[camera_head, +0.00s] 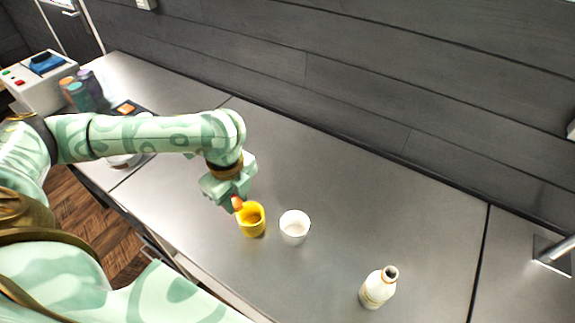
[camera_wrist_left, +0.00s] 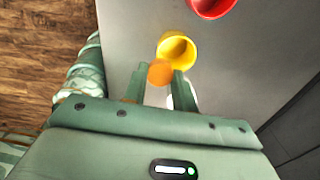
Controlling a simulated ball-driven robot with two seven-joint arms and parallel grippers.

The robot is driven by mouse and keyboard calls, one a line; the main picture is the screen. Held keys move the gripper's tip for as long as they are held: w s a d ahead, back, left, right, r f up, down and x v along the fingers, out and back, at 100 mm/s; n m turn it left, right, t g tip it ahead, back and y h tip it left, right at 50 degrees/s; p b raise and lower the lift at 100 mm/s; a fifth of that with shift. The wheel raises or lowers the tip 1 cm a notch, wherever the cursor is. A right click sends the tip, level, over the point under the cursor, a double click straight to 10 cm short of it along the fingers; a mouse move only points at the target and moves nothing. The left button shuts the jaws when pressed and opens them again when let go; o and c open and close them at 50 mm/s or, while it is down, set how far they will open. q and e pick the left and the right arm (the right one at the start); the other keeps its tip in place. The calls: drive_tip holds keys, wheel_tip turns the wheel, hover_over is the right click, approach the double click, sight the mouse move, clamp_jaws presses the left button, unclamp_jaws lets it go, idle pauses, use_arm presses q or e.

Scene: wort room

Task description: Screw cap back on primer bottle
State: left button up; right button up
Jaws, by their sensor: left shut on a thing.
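My left gripper (camera_head: 230,190) is shut on a small orange cap (camera_head: 238,203), held above the counter beside a yellow cup (camera_head: 251,220). In the left wrist view the orange cap (camera_wrist_left: 160,72) sits between the fingertips (camera_wrist_left: 160,80), overlapping the near edge of the yellow cup (camera_wrist_left: 177,50). The white primer bottle (camera_head: 378,287) stands upright on the counter at the lower right, well apart from the gripper. Its dark mouth is open, with no cap on it. My right gripper is not in view.
A white cup (camera_head: 294,227) stands right of the yellow one. A red cup (camera_wrist_left: 212,8) shows only in the wrist view. Several dark and coloured containers (camera_head: 84,92) and a white device (camera_head: 40,80) stand at the far left. The counter between white cup and bottle is clear.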

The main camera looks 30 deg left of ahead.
use_arm(q)
drive_tip(key=w+d+r+n+b, duration=0.1)
drive_tip(key=d+r+n+b, duration=0.1)
drive_tip(key=n, duration=0.8)
drive_tip(key=w+d+r+n+b, duration=0.1)
drive_tip(key=d+r+n+b, duration=0.1)
drive_tip(key=d+n+b, duration=0.2)
drive_tip(key=shift+w+d+n, duration=0.25)
drive_tip(key=shift+d+n, duration=1.4)
drive_tip(key=shift+n, duration=1.25)
